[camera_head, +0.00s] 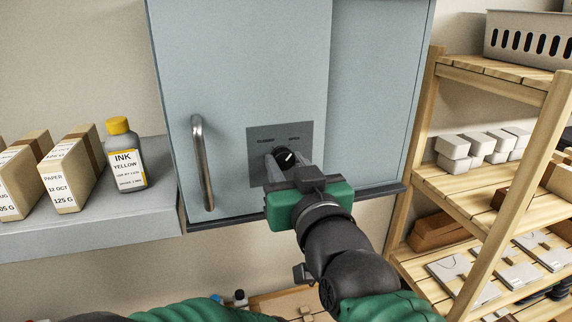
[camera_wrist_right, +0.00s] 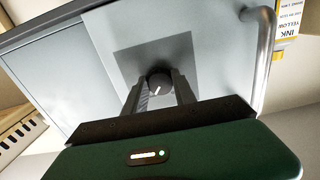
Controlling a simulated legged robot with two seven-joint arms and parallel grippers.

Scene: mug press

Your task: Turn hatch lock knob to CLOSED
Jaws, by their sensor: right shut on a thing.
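The hatch lock knob (camera_head: 284,157) is a small black dial with a white pointer mark, on a grey plate (camera_head: 262,142) on the light-blue hatch door (camera_head: 245,75). The pointer leans towards the upper right in the head view. Two small labels stand above the knob, too small to read surely. My right gripper (camera_head: 283,163) has its fingers on either side of the knob, shut on it. In the right wrist view the knob (camera_wrist_right: 159,82) sits between the two finger ends. My left gripper is not in view.
A vertical metal handle (camera_head: 203,163) is left of the plate. A grey ledge (camera_head: 120,218) at left holds paper boxes (camera_head: 72,175) and a yellow-capped ink bottle (camera_head: 125,155). A wooden shelf (camera_head: 470,195) with boxes and a basket stands at right.

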